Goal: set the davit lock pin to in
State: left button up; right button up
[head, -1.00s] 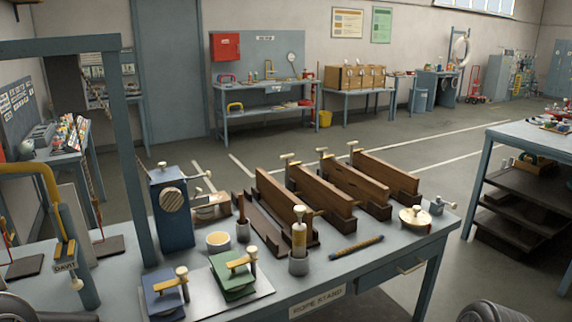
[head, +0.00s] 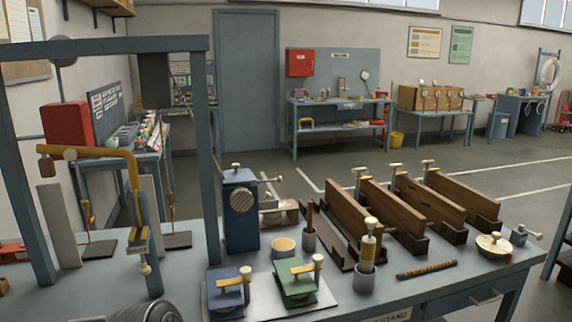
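The davit stands at the left of the bench in the head view. A blue-grey post (head: 152,262) carries the lower part of the arm and a small label plate (head: 138,240). A cream-knobbed pin (head: 145,268) sticks out below the plate; it may be the lock pin. I cannot tell whether it is in or out. Neither gripper shows; only a dark rounded part of my arm appears at the bottom left.
A blue-grey frame (head: 208,130) rises around the davit. A blue box (head: 240,215) with levers stands right of it.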

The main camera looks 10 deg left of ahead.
aim_at(145, 269)
jog(key=u, duration=1.55)
